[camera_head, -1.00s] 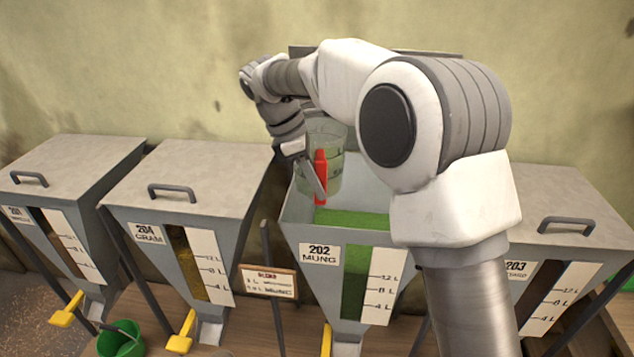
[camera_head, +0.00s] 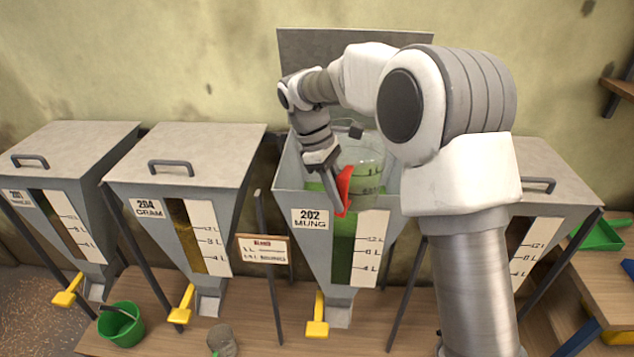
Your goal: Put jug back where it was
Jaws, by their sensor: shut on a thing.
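The clear jug (camera_head: 366,172) with a red handle (camera_head: 344,188) is at the open top of the hopper labelled 202 MUNG (camera_head: 311,243). My gripper (camera_head: 338,196) is shut on the red handle, on the jug's left side. The jug looks roughly upright, and green shows through its clear wall. I cannot tell whether that green is inside the jug or in the hopper behind it. My arm hides the hopper's right side and part of its rim.
The hopper's raised lid (camera_head: 345,50) stands behind my arm. Closed hoppers flank it, including 204 GRAM (camera_head: 185,155). A small sign (camera_head: 264,249), a green bucket (camera_head: 121,325) and a grey cup (camera_head: 222,340) are on or above the wooden platform. A green scoop (camera_head: 600,233) lies at right.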

